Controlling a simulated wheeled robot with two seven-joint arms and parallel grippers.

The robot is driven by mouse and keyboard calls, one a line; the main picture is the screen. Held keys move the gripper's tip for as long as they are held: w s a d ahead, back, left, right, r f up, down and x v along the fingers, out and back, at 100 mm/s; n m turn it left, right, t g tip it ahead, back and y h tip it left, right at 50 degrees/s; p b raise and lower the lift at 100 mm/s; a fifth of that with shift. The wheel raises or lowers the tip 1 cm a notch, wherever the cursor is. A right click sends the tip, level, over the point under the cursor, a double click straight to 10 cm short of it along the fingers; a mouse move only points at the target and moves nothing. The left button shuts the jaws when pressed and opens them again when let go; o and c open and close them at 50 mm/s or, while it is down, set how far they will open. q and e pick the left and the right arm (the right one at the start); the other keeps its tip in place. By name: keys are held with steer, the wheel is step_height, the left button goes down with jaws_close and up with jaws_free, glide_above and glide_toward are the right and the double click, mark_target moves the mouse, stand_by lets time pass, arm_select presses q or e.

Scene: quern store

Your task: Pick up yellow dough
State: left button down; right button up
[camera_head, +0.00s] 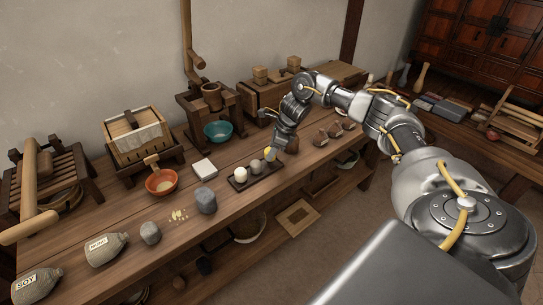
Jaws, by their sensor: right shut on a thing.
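My right gripper (273,149) reaches in from the right over the long wooden table. It is shut on the yellow dough (269,154), a small yellow lump at its fingertips, partly hidden by them. The dough is at the right end of a dark narrow tray (233,186); I cannot tell if it touches the tray. A white dough ball (240,174) sits on the tray's left part, and a pale tan ball (255,168) sits between it and the yellow dough. My left gripper is not in view.
A white block (204,169), an orange bowl (161,182) and a grey stone cylinder (206,201) stand left of the tray. A teal bowl (218,132) stands behind it. Several brown lumps (320,136) lie to its right. Two labelled jars (105,249) lie at the front left.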

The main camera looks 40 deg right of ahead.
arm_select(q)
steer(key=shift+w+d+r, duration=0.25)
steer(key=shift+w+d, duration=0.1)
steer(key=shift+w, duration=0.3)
arm_select(e)
steer(key=s+d+r, duration=0.6)
steer(key=s+r, duration=0.4)
steer(key=s, duration=0.2)
steer(key=shift+s+r, duration=0.35)
steer(key=shift+a, duration=0.1)
